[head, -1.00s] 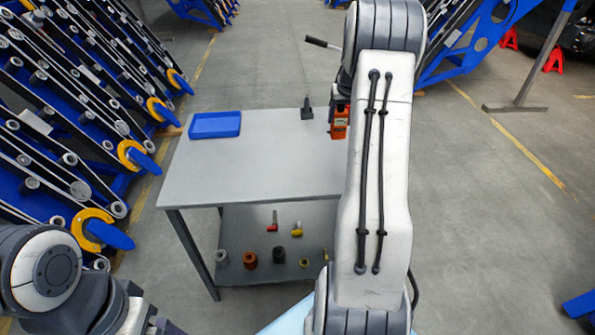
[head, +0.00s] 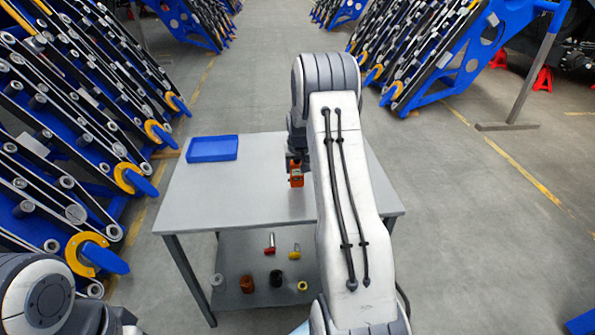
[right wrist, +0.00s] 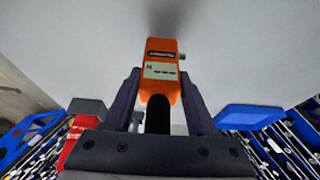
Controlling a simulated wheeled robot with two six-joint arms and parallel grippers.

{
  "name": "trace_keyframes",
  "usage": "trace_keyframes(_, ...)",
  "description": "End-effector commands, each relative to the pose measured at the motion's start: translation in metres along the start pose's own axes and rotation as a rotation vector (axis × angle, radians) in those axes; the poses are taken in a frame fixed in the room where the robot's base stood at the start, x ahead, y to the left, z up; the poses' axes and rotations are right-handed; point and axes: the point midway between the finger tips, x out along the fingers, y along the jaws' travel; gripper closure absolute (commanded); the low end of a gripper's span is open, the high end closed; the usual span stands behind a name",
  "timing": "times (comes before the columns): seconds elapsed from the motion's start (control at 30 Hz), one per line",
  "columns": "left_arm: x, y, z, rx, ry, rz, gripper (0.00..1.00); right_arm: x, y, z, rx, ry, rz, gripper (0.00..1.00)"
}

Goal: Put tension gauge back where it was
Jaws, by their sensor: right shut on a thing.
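The tension gauge is an orange box-shaped device with a small display. In the head view the gauge (head: 296,178) is over the middle of the grey table (head: 240,195), just left of my right forearm. My right gripper (head: 296,160) is shut on it. In the right wrist view the gauge (right wrist: 160,70) sits between the two dark fingers of the gripper (right wrist: 158,95), its display facing the camera. The grey table surface fills the background there. I cannot tell whether the gauge touches the table. Part of my left arm shows at the lower left; its gripper is out of view.
A blue tray (head: 213,149) lies on the table's back left corner. The lower shelf (head: 235,262) holds several rollers and small tools. Blue racks (head: 75,150) line the left side. My right arm hides part of the tabletop. The table's front left is clear.

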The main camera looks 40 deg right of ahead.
Motion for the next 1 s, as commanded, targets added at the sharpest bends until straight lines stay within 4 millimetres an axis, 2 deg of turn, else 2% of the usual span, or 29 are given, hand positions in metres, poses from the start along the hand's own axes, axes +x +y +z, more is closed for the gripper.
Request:
trace_keyframes(0.13,-0.004,0.0,0.0,0.0,0.0,0.0,0.08,0.015,0.001,0.005,0.0,0.002,0.0,1.0)
trace_keyframes(0.5,-0.001,0.0,0.0,0.0,0.0,0.0,0.08,0.02,0.001,0.007,0.001,0.003,0.0,1.0)
trace_keyframes(0.53,-0.002,0.0,0.0,0.0,0.0,0.0,0.08,0.019,0.001,0.008,0.001,0.001,0.0,0.31)
trace_keyframes(0.57,-0.002,0.0,0.0,0.0,0.0,0.0,0.08,0.019,0.001,0.008,0.001,0.0,0.0,0.2)
trace_keyframes(0.6,-0.002,0.0,0.0,0.0,0.0,0.0,0.08,0.019,0.001,0.008,0.001,0.0,0.0,0.13)
trace_keyframes(0.87,-0.002,0.0,0.0,0.0,0.0,0.0,0.08,0.019,0.001,0.008,0.001,0.0,0.0,0.13)
trace_keyframes(1.0,-0.003,0.0,0.0,0.0,0.0,0.0,0.08,0.012,0.001,0.006,0.0,0.003,0.0,0.13)
